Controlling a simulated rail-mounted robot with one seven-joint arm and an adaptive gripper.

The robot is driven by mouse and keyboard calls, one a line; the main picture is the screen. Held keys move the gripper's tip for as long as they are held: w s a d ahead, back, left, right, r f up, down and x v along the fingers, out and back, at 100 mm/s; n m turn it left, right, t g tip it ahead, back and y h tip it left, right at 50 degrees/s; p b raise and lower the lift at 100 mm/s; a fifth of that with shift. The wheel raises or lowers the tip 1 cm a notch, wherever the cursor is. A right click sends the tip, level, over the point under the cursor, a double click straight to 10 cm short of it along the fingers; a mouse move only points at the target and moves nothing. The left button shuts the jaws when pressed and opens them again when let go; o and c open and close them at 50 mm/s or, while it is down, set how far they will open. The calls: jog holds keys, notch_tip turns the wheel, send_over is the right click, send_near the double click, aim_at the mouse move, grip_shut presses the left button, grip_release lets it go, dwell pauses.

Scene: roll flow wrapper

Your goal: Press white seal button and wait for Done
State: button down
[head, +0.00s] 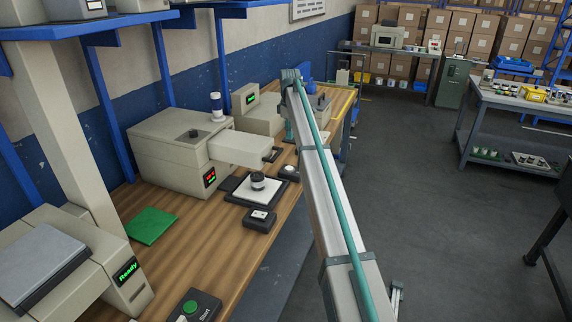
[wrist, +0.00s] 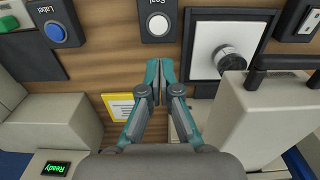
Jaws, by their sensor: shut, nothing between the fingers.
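The white seal button (wrist: 158,25) sits on a black box labelled Seal at the top centre of the wrist view. In the head view the small dark box with a white button (head: 290,168) stands near the table's front edge, beside my arm. My gripper (wrist: 154,68) is shut and empty, its teal fingertips together over the wooden table, just below the Seal box in the wrist picture and apart from the button. A green display (wrist: 56,168) reads Ready at the lower left; in the head view a green display (head: 250,98) is too small to read.
To the right of Seal, a white pad (wrist: 206,35) holds a dark roll (wrist: 232,60), with a beige machine arm (wrist: 262,110) close to my fingers. A Label box with a blue button (wrist: 54,31) is at the left. A yellow-edged card (wrist: 121,106) lies nearby.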

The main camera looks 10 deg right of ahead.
aim_at(289, 168)
jog(key=shift+f, duration=0.1)
notch_tip(289, 168, down, 13)
jog(key=p, duration=0.4)
jog(key=shift+f, duration=0.45)
jog(key=shift+s+f+b, duration=0.1)
jog(key=shift+f+b, duration=0.25)
jog(key=shift+f, duration=0.55)
notch_tip(289, 168, up, 15)
jog(key=b, duration=0.1)
jog(key=shift+f, duration=0.2)
dwell(0.5)
